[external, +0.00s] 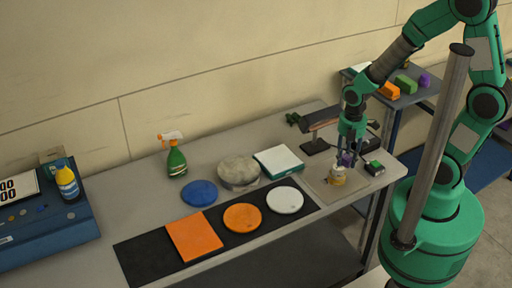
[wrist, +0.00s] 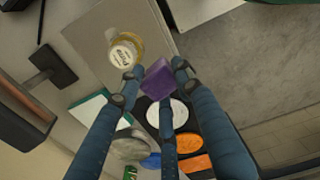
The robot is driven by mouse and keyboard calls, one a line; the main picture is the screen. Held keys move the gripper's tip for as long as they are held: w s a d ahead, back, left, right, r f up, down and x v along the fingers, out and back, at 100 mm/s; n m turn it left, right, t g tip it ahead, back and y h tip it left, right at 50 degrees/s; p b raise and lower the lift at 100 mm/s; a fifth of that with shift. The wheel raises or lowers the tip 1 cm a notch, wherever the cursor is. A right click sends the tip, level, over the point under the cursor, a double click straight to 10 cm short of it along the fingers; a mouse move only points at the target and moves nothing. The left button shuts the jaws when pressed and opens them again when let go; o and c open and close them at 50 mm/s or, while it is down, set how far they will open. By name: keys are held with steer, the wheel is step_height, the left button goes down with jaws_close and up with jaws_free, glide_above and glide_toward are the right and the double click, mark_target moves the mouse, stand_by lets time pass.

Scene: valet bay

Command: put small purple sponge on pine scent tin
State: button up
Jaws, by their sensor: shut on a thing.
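My gripper (external: 347,157) is shut on a small purple sponge (wrist: 158,78), which also shows as a small purple patch between the fingers in the external view (external: 347,160). A round, pale yellow tin with a white labelled lid, the pine scent tin (wrist: 124,52), stands upright on a beige board. In the external view the tin (external: 337,178) is just below and slightly left of my fingers. In the wrist view the sponge is beside the tin's lid, to its lower right. I cannot tell whether they touch. My fingers partly hide the sponge.
A black mat (external: 142,257) holds orange and white pieces. A small green-black item (external: 374,168) is close on the right. A rear table (external: 408,98) holds coloured blocks.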

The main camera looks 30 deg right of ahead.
steer(key=s+d+f+m, duration=0.2)
steer(key=s+d, duration=0.4)
steer(key=s, duration=0.3)
steer(key=shift+d+f+m, duration=0.15)
steer(key=shift+d+m, duration=0.1)
steer(key=shift+m, duration=0.35)
steer(key=shift+w, duration=0.1)
steer(key=b, duration=0.1)
glide_above(338, 170)
steer(key=w+d, duration=0.1)
steer(key=d, duration=0.1)
steer(key=shift+w+a+f, duration=0.2)
steer(key=shift+f, duration=0.55)
steer(key=shift+f, duration=1.75)
steer(key=shift+f, duration=0.2)
steer(key=o, duration=0.8)
